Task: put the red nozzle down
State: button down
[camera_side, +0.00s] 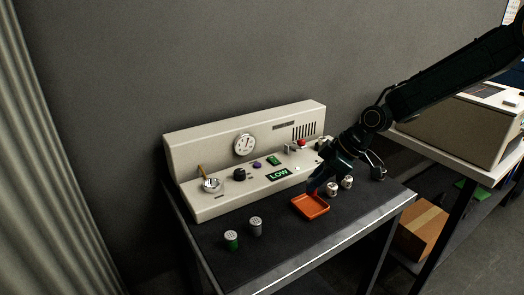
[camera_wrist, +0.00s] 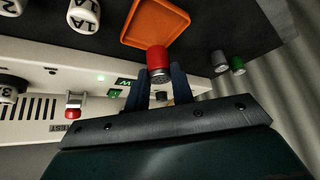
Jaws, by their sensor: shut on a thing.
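My gripper (camera_side: 314,188) is shut on the red nozzle (camera_wrist: 158,59), which shows in the wrist view between and past the fingertips (camera_wrist: 160,83). In the side view the nozzle cannot be made out behind the dark fingers. The orange tray (camera_side: 322,211) lies on the dark bench top, and my gripper is at its back edge in the side view. In the wrist view the tray (camera_wrist: 132,38) is just beyond the nozzle and looks empty. Whether the nozzle touches the tray cannot be told.
The cream brewer panel (camera_side: 200,157) stands behind, with a gauge (camera_side: 244,144), knobs and a green LOW sign (camera_side: 278,175). Two white labelled cylinders (camera_side: 332,189) stand right of the tray. A green nozzle (camera_side: 231,239) and a grey nozzle (camera_side: 255,227) stand front left. Bench between is clear.

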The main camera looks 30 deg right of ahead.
aim_at(315, 194)
jog(key=shift+f, duration=2.15)
jog(key=shift+f, duration=0.1)
jog(key=c, duration=1.2)
grip_release()
jog(key=v, duration=1.2)
